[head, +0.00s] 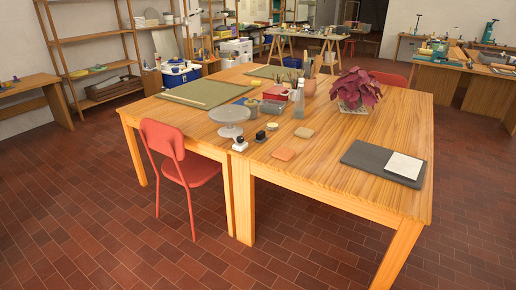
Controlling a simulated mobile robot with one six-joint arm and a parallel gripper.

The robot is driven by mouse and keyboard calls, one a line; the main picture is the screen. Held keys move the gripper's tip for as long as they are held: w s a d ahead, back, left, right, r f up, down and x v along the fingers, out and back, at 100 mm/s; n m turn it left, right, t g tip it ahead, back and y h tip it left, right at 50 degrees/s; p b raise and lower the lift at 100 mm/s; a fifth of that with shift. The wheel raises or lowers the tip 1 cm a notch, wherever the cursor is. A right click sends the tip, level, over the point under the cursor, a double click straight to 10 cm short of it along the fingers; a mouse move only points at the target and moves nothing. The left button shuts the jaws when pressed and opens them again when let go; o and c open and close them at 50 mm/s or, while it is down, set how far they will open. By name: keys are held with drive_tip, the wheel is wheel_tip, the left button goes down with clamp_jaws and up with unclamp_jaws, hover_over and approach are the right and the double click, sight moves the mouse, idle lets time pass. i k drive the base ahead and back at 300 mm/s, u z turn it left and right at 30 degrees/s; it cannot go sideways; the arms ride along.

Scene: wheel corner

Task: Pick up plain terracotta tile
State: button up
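A small flat orange-pink tile (284,154), which looks like the plain terracotta tile, lies near the front edge of the large wooden table (330,185). A paler tan tile (304,132) lies just behind it to the right, apart from it. Nothing covers the orange-pink tile. My gripper is not in this view.
Left of the tiles stand small dark jars (260,136) and a grey pedestal stand (230,120). A dark board (370,160) with a white sheet (404,166) lies right. A red-leaved plant (358,88) stands behind. A red chair (178,160) stands at the left; floor in front is clear.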

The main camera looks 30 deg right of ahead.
sight(285, 154)
drive_tip(key=u, duration=0.55)
drive_tip(key=i, duration=1.1)
drive_tip(key=u, duration=0.4)
